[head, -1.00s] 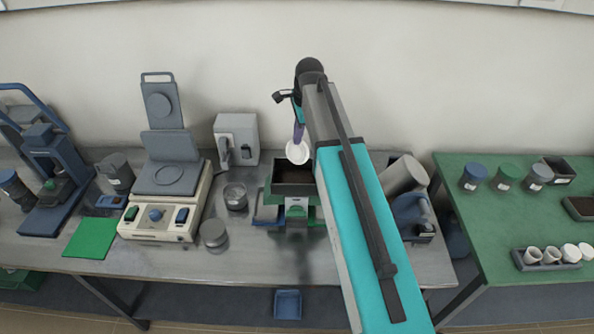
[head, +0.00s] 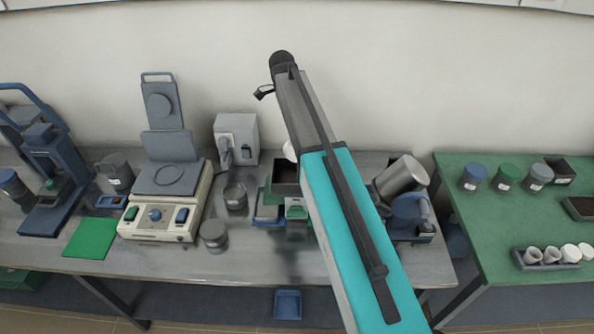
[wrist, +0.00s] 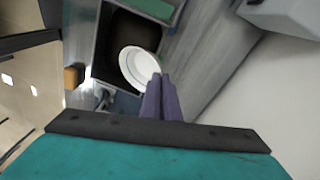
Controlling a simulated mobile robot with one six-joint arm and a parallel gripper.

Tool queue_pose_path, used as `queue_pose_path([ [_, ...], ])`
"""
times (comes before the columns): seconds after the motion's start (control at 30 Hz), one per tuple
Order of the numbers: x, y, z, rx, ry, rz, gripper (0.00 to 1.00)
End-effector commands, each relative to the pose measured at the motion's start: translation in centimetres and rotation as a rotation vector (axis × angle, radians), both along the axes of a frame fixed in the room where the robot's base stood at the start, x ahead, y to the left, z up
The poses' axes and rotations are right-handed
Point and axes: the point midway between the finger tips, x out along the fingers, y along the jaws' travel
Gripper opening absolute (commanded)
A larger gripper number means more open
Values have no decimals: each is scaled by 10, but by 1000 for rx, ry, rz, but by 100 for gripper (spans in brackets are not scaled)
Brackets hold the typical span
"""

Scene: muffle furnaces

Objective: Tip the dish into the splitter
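The white dish (wrist: 138,68) is held by its rim in my gripper (wrist: 158,84), whose purple fingers are closed together at its edge. In the wrist view the dish is in front of the dark open top of the splitter (wrist: 112,44). Its pale inside faces the camera and no contents can be made out. In the head view only a sliver of the dish (head: 289,151) shows beside my arm, at the back edge of the splitter (head: 285,173). My arm hides the gripper and the splitter's right side there.
Left of the splitter stand a grey can (head: 235,196), a lidded tin (head: 213,235), a cream-based device (head: 158,222) and a grey box-shaped machine (head: 237,138). A tilted metal drum machine (head: 402,176) stands to the right. A blue bin (head: 288,304) is below the bench.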

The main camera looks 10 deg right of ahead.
Motion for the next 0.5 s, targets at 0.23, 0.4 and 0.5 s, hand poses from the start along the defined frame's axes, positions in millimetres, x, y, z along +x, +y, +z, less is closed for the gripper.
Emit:
queue_pose_path([
  [0.23,1,1,-1,-14,17,0,0],
  [0.4,1,1,-1,-14,18,0,0],
  [0.5,3,2,-1,-25,32,1,0],
])
